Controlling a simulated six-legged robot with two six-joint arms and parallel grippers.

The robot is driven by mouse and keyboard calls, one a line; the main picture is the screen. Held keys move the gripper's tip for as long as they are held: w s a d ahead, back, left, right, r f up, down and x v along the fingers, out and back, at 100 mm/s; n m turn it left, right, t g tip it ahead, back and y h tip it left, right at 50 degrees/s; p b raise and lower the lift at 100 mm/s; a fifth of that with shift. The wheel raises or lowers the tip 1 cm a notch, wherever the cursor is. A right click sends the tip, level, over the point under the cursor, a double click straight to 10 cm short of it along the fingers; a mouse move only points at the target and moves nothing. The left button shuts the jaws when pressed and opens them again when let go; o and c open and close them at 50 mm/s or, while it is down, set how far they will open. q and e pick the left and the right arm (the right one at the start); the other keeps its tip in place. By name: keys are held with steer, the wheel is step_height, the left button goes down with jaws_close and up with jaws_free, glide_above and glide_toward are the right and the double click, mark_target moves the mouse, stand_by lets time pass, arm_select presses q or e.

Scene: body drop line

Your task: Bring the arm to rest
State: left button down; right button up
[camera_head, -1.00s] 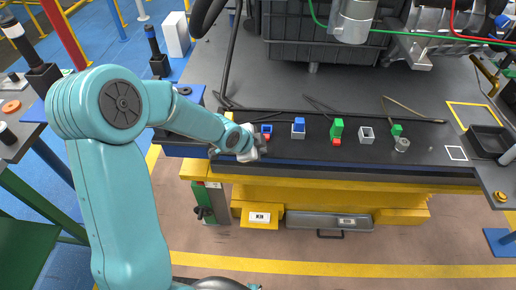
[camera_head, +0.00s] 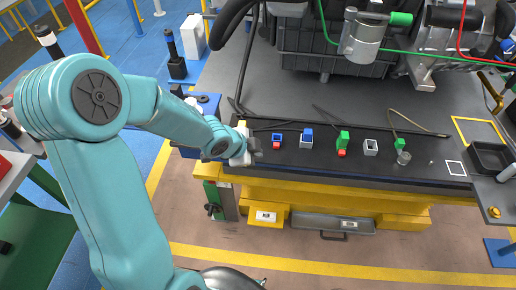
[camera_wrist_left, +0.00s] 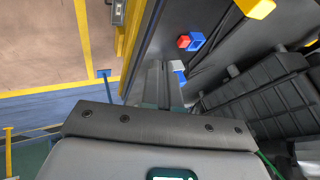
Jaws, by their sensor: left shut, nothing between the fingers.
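My left arm (camera_head: 110,190) is teal, bent at the elbow, and reaches in from the left. Its left gripper (camera_head: 255,151) is shut and empty at the left end of the dark work strip. Whether the gripper touches the strip cannot be told. My right gripper is not in view.
A black tray (camera_head: 490,156) lies far right.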

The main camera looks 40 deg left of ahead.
arm_select(q)
steer(key=s+d+f+n+g+h, duration=0.1)
steer(key=s+d+f+n+g, duration=0.2)
steer(key=s+d+f+n, duration=0.3)
steer(key=s+d+f+n+g+h, duration=0.2)
steer(key=s+d+f+n, duration=0.4)
steer(key=d+f, duration=0.8)
steer(key=s+f+g, duration=0.1)
steer(key=s, duration=0.2)
steer(key=shift+s+n+g, duration=0.35)
steer(key=shift+n+g, duration=0.05)
steer(key=shift+r, duration=0.1)
stand_by(1.4)
